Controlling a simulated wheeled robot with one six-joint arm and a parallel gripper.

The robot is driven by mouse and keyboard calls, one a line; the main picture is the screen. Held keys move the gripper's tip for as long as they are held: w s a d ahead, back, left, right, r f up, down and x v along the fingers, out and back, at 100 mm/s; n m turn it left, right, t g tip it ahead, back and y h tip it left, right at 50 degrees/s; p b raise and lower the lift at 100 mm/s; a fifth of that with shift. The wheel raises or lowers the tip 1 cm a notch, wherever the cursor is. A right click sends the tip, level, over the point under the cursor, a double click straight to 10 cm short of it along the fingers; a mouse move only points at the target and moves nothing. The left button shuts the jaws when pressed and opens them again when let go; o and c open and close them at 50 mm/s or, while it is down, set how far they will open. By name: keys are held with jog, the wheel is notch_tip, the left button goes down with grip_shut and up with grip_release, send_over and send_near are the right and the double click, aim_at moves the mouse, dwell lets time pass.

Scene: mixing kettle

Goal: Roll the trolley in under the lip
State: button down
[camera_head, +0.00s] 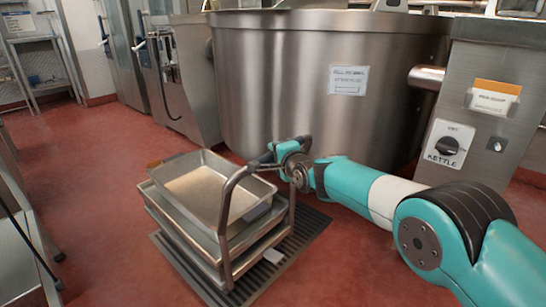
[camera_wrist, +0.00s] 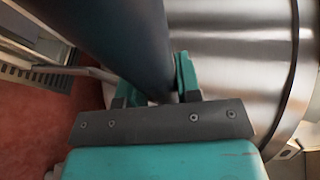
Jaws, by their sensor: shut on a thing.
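The trolley (camera_head: 222,246) is a low steel frame with stacked trays and a curved push handle (camera_head: 230,184). It stands over a dark floor grate in front of the kettle (camera_head: 300,85), a large round steel vessel. My gripper (camera_head: 268,158) is at the top of the handle. In the wrist view my gripper (camera_wrist: 168,95) has its teal fingers on either side of a dark bar (camera_wrist: 115,35), which is the handle. The top tray (camera_head: 205,185) is empty. The kettle's wall also fills the right of the wrist view (camera_wrist: 240,60). I cannot make out a pouring lip clearly.
The floor grate (camera_head: 318,222) lies under and right of the trolley. A control box (camera_head: 450,140) with a knob and a label stands at the right. Steel cabinets (camera_head: 180,75) stand behind left. Red floor (camera_head: 90,170) is clear to the left.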

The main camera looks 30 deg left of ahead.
jog(key=shift+r, duration=0.15)
jog(key=c, duration=0.8)
grip_release()
jog(key=shift+a, duration=0.1)
jog(key=p+v, duration=0.4)
jog(key=v, duration=1.3)
jog(key=shift+s, duration=0.1)
